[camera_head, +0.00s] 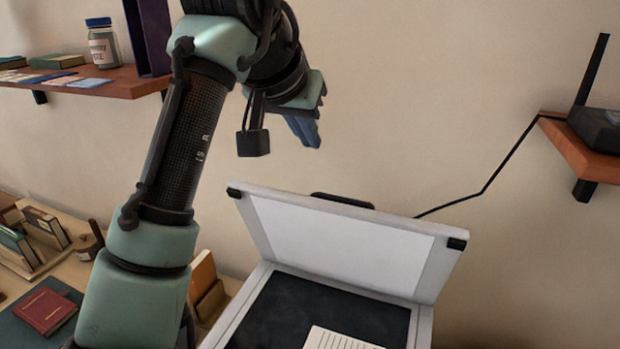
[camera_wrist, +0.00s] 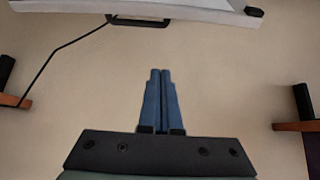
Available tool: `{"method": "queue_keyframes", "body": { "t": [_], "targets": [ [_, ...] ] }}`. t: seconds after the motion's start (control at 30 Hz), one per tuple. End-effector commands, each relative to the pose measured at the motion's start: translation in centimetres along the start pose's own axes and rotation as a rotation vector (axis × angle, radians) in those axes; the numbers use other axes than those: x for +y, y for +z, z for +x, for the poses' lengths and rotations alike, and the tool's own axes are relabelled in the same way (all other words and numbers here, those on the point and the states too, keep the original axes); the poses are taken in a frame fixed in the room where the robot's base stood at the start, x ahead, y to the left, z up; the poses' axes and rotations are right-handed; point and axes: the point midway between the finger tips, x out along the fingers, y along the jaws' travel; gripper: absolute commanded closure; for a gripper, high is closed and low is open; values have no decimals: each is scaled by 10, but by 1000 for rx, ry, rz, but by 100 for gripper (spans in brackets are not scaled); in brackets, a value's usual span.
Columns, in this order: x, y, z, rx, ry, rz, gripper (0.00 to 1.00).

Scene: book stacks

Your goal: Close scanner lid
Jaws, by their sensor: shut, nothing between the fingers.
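The scanner (camera_head: 230,315) stands below and to the right of my arm in the head view, with a dark bed. Its lid (camera_head: 340,245) is raised and tilted back, its white inner side facing the camera. A black handle (camera_head: 343,201) sits on the lid's top edge. The lid (camera_wrist: 200,8) and its handle (camera_wrist: 138,21) also show at the top of the wrist view. My gripper (camera_head: 312,142) is above the lid's top edge, apart from it. Its blue fingers (camera_wrist: 161,72) are shut together and empty, pointing towards the wall.
A lined sheet (camera_head: 338,340) lies on the scanner bed. A wall shelf (camera_head: 130,88) at upper left holds a jar (camera_head: 101,45) and books. A shelf (camera_head: 580,155) at right holds a black device (camera_head: 597,128) with a cable. Books lie at lower left. The wall between is bare.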

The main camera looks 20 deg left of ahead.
Motion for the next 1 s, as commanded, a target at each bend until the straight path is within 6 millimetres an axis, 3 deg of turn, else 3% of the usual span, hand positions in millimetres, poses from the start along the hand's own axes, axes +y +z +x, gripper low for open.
{"method": "queue_keyframes", "body": {
  "t": [0.13, 0.27, 0.63, 1.0],
  "targets": [
    [-12, 9, 2, -59, -8, -17, 100],
    [-12, 11, 19, -62, -6, -18, 100],
    [-12, 14, 98, -60, -7, -17, 100],
    [-11, 47, 84, -55, -7, -16, 100]
  ]
}}
